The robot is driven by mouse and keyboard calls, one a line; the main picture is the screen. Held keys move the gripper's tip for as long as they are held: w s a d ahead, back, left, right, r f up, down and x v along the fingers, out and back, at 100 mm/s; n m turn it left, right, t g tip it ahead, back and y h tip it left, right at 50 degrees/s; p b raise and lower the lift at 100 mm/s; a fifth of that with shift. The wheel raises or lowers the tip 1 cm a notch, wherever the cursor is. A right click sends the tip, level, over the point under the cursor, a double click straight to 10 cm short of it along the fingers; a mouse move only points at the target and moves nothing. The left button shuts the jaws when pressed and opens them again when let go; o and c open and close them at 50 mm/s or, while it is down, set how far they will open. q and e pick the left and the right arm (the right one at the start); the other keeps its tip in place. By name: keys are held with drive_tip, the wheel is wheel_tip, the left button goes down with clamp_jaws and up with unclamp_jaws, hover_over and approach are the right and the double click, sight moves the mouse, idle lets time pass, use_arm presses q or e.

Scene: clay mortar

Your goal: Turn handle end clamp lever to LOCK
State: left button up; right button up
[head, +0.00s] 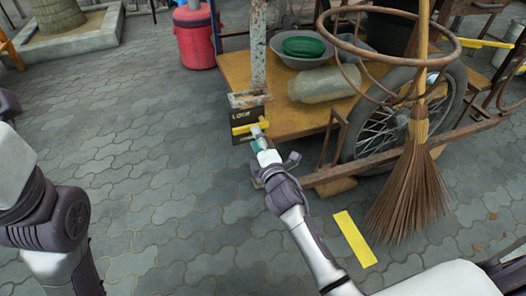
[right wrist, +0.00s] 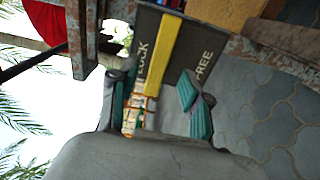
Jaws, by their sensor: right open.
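The yellow clamp lever (head: 243,129) lies across a dark plate (head: 240,114) on the cart's corner post. In the right wrist view the lever (right wrist: 167,45) runs between the words LOCK on its left and FREE on its right, on the dark plate (right wrist: 196,52). My right gripper (head: 260,139) is just in front of the plate. In the wrist view its green-padded fingers (right wrist: 156,88) are apart, one on each side of the lever's near end; I cannot tell whether they touch it.
The wooden cart (head: 290,118) carries a bowl (head: 282,54) and a large bottle (head: 325,84). A broom (head: 408,195), rusty rings and a spoked wheel (head: 385,130) stand right of my right arm. A red bucket (head: 194,38) stands behind. Open paving lies to the left.

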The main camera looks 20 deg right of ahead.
drive_tip(key=s, duration=0.6)
drive_tip(key=shift+d, duration=0.15)
drive_tip(key=shift+s, duration=0.1)
